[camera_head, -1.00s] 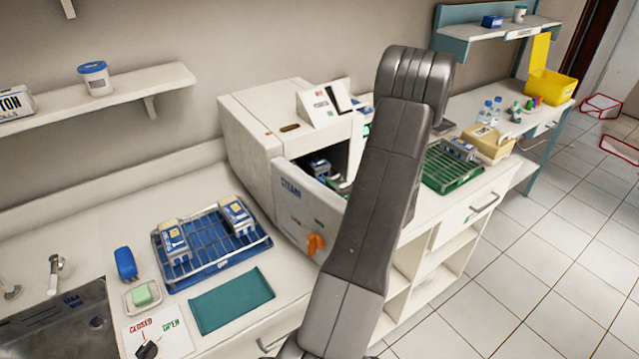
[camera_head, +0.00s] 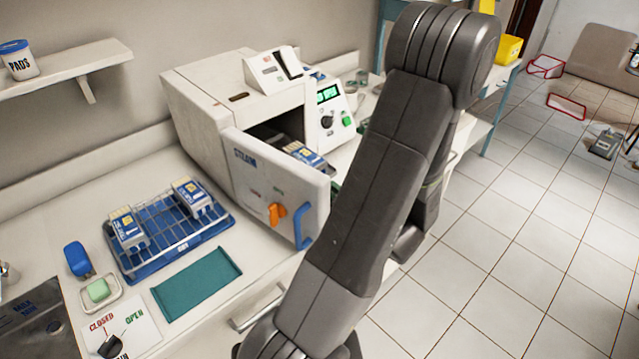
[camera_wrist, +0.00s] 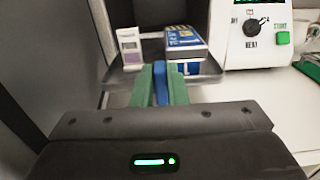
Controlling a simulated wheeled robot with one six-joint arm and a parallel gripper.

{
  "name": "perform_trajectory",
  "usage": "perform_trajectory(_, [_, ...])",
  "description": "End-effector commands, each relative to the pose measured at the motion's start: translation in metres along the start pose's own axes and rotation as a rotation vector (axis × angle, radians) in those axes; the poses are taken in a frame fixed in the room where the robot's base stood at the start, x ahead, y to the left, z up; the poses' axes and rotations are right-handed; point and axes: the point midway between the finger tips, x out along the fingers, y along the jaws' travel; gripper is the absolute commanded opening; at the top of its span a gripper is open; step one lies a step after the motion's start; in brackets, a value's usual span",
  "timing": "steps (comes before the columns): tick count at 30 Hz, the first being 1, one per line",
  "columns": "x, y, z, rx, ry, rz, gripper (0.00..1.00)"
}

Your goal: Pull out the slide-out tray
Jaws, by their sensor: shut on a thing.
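The slide-out tray (camera_wrist: 208,68) is a grey metal tray at the mouth of the white sterilizer (camera_head: 200,100), whose door (camera_head: 270,190) stands open. A blue and white box (camera_wrist: 186,45) and a small white and purple packet (camera_wrist: 130,47) sit on the tray. The box also shows in the head view (camera_head: 306,154). My gripper (camera_wrist: 160,82) is shut, its green fingers on either side of the tray's blue handle (camera_wrist: 160,84). In the head view my arm hides the gripper and most of the tray.
The open door, with an orange knob (camera_head: 277,213) and a blue handle (camera_head: 303,226), stands left of my arm. A blue rack (camera_head: 180,255) with boxes and a teal mat (camera_head: 197,281) lie on the counter. The floor (camera_head: 520,240) at right is clear nearby.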

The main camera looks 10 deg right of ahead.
Motion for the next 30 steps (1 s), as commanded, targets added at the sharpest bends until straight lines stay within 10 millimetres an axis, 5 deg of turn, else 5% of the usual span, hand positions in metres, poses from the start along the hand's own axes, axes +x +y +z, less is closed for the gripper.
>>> perform_trajectory(9, [-0.001,0.000,0.001,0.000,-0.001,0.000,0.00])
perform_trajectory(10, [-0.001,0.000,0.001,0.000,-0.001,0.000,0.15])
perform_trajectory(13, [-0.001,0.000,0.001,0.000,-0.001,0.000,0.34])
perform_trajectory(23, [-0.002,0.000,0.000,0.000,0.000,0.000,0.35])
perform_trajectory(30, [-0.027,-0.001,-0.001,-0.001,-0.001,-0.005,0.35])
